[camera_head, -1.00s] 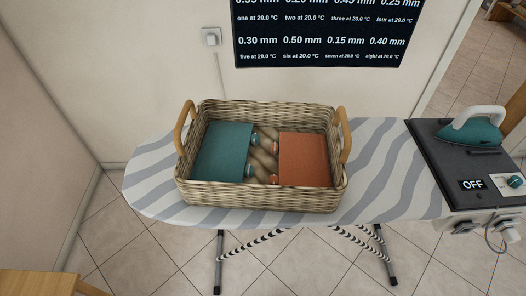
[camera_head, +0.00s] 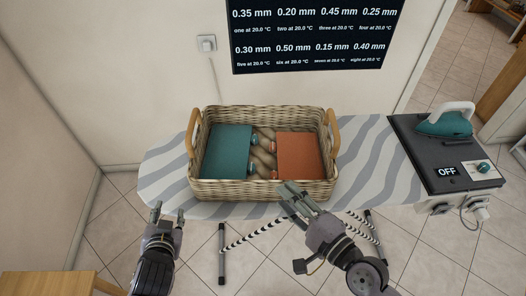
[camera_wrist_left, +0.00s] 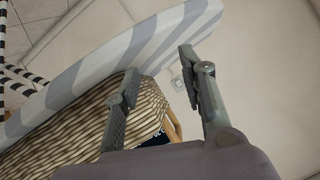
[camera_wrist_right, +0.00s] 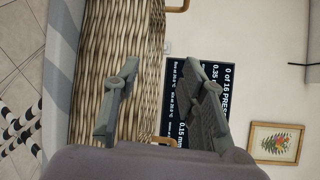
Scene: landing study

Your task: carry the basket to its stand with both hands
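A wicker basket (camera_head: 262,190) with two wooden handles stands on the striped ironing board (camera_head: 165,172). It holds a teal book-like item (camera_head: 227,151), an orange one (camera_head: 299,155) and several small rolled pieces between them. My left gripper (camera_head: 168,212) is open and empty, in front of the board and left of the basket. My right gripper (camera_head: 290,190) shows in front of the basket's front right side; in the right wrist view its fingers (camera_wrist_right: 165,95) are apart with nothing between them. The left wrist view shows the left fingers (camera_wrist_left: 160,80) apart, with the basket beyond. The stand cannot be identified.
An iron (camera_head: 446,122) rests on a dark panel marked OFF (camera_head: 430,160) at the board's right end. A wooden surface (camera_head: 50,284) is at lower left. A dark sign (camera_head: 310,35) and a switch (camera_head: 206,43) are on the wall. Tiled floor lies around the board.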

